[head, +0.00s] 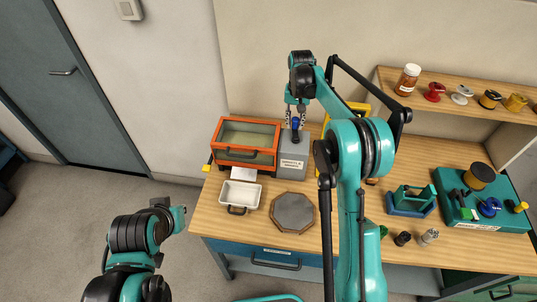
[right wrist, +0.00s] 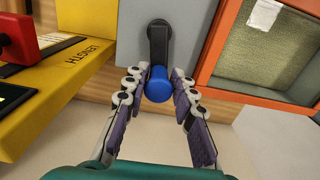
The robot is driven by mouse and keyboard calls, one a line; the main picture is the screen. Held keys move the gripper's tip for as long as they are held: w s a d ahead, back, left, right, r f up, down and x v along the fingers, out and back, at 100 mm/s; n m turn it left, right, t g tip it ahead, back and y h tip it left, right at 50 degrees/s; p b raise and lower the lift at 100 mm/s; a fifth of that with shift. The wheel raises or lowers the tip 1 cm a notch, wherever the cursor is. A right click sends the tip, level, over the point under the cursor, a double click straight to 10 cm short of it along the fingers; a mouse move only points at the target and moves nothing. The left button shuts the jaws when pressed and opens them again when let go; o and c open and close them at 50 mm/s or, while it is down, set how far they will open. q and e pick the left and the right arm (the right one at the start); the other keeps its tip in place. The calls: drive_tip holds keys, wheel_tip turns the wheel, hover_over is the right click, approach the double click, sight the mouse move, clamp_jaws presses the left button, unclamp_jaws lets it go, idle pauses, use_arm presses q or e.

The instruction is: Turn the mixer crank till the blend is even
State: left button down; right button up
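The mixer is an orange box (head: 222,151) with a clear lid, at the back left of the table. A grey housing (head: 291,160) joins its right side and carries a dark crank arm (right wrist: 158,40) with a blue knob (right wrist: 158,84). The knob also shows in the head view (head: 295,123). My right gripper (right wrist: 160,78) has its fingers on either side of the knob, apart and close to it. I see no clear grip. The mixer's filling (right wrist: 260,45) looks mottled yellow-green. My left arm is at lower left, off the table; I cannot make out its fingers.
A white tray (head: 230,194) and a grey octagonal plate (head: 293,228) lie in front of the mixer. A yellow device (right wrist: 60,75) with a red block stands close beside the crank. A green station (head: 500,215) is at right, under a shelf (head: 440,105) with jar and spools.

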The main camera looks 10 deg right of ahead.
drive_tip(key=shift+o, duration=0.9)
drive_tip(key=shift+a, duration=0.2)
drive_tip(key=shift+r+p, duration=2.3)
drive_tip(key=shift+r, duration=1.25)
